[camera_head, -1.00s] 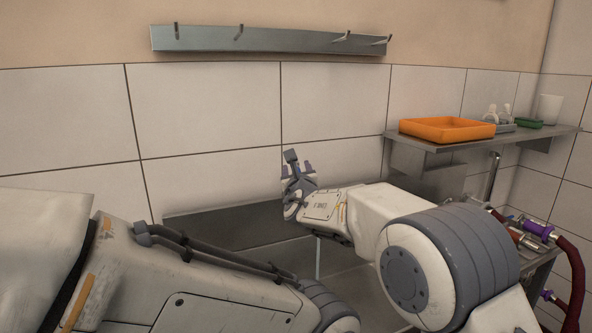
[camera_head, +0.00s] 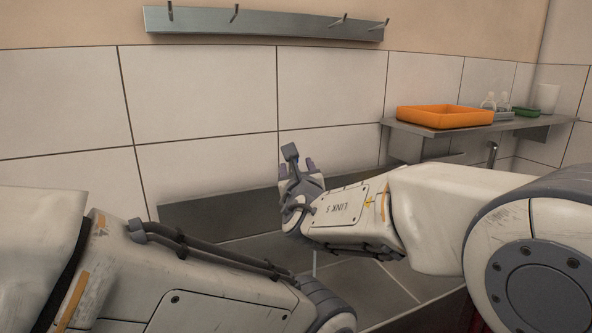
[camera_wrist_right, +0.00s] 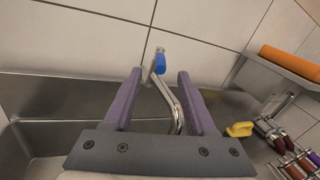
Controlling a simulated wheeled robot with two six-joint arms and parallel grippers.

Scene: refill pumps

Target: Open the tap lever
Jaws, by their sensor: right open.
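The tap shows in the right wrist view as a bent chrome spout (camera_wrist_right: 172,97) against the tiled wall, with a blue lever (camera_wrist_right: 160,63) at its top. My right gripper (camera_wrist_right: 159,72) is open and empty. Its two purple fingers frame the spout in that view, and the lever appears between and just beyond the fingertips; contact cannot be told. In the head view my right gripper (camera_head: 297,163) is over the sink near the back wall, and I cannot make out the tap there. My left arm crosses the lower left, but its gripper is outside the view.
A metal sink (camera_wrist_right: 60,88) lies below the tap. A wall shelf (camera_head: 470,128) at the right holds an orange tray (camera_head: 445,116), bottles (camera_head: 489,103) and a green tray (camera_head: 525,112). A yellow item (camera_wrist_right: 239,129) and several coloured fittings (camera_wrist_right: 290,150) are to the right. A hook rail (camera_head: 260,24) hangs above.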

